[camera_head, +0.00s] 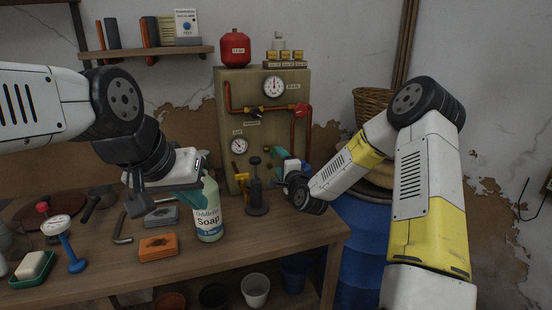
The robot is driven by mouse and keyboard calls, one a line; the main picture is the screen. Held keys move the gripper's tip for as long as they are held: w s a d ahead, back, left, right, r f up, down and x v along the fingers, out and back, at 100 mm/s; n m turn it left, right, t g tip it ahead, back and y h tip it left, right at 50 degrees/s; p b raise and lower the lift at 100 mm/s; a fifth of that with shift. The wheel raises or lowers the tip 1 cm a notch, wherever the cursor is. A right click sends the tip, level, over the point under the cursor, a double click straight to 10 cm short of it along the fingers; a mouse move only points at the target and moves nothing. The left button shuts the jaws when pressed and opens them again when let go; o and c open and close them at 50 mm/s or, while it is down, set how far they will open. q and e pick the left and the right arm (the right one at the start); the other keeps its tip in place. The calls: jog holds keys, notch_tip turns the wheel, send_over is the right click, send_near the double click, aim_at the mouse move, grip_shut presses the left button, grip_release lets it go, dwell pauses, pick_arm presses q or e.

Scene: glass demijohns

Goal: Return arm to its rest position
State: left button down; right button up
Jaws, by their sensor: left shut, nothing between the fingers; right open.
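My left arm comes in from the left, and my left gripper (186,199) hangs over the bench beside the soap bottle (209,215). Its teal fingers are closed together with nothing between them, and they overlap the left side of the bottle in the view. I cannot tell whether they touch it. My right arm comes in from the right and bends down and back toward the bench. My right gripper (293,160) is open near the foot of the panel, with its teal fingertips apart; its wrist partly hides it.
The wooden bench (200,256) holds an orange block (158,247), a grey block (161,217), a hex key (122,228), a gauge (66,241) and soap in a green dish (33,268). A black stand (256,192) is near the gauge panel (268,136). A blue barrel (362,245) stands right.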

jog(key=shift+v, duration=0.85)
